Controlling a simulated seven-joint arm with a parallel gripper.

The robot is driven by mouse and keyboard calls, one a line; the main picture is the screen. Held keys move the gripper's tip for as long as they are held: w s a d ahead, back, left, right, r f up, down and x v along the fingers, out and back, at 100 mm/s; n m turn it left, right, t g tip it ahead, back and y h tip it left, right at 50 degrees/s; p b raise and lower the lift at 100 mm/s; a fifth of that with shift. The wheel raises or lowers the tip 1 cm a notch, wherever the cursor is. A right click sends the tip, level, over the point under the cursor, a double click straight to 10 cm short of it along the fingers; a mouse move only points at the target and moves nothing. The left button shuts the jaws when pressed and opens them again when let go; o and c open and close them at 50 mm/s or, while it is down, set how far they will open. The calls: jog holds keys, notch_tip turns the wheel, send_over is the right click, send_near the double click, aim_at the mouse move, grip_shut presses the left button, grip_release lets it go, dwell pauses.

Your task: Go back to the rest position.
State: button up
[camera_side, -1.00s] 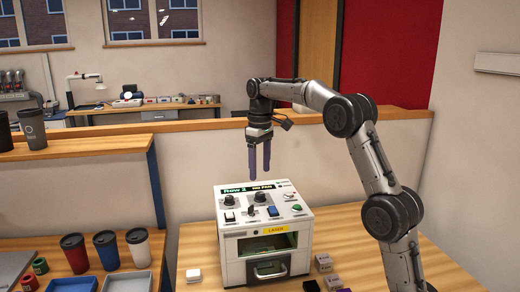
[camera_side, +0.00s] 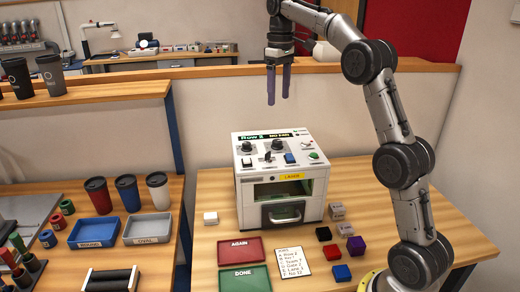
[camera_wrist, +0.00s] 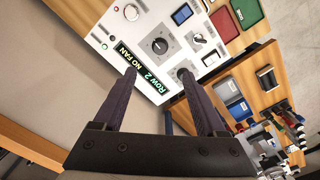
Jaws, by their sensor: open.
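My gripper (camera_side: 278,84) hangs above the back of the laser marker (camera_side: 282,180), pointing down, with its two purple fingers apart and nothing between them. The marker is a white box with knobs, switches and a green button on its sloped top, a yellow LASER label and a handled drawer in front. In the wrist view, my gripper (camera_wrist: 170,95) shows both fingers over the marker's panel (camera_wrist: 165,45). The green display reads "ROW 2" and "NO FAN".
A red AGAIN tray (camera_side: 240,251), a green DONE tray (camera_side: 245,279) and a written card (camera_side: 290,260) lie before the marker. Several small blocks sit to its right, a white block (camera_side: 211,218) to its left. Cups and trays stand on the left bench.

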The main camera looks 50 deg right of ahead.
jog(key=s+a+r+n+t, duration=0.1)
jog(key=s+a+r, duration=0.4)
jog(key=a+r, duration=0.2)
jog(key=s+a+n+t, duration=0.1)
jog(key=s+a+t, duration=0.1)
jog(key=s+a, duration=0.7)
jog(key=s+a+f+m+t, duration=0.1)
jog(key=s+a+f+t, duration=0.1)
jog(key=s+f, duration=1.2)
notch_tip(320, 180, down, 3)
jog(key=shift+a+f+m+t, duration=0.15)
jog(key=shift+a+m+t, duration=0.2)
jog(key=shift+a, duration=0.2)
jog(key=shift+m, duration=0.25)
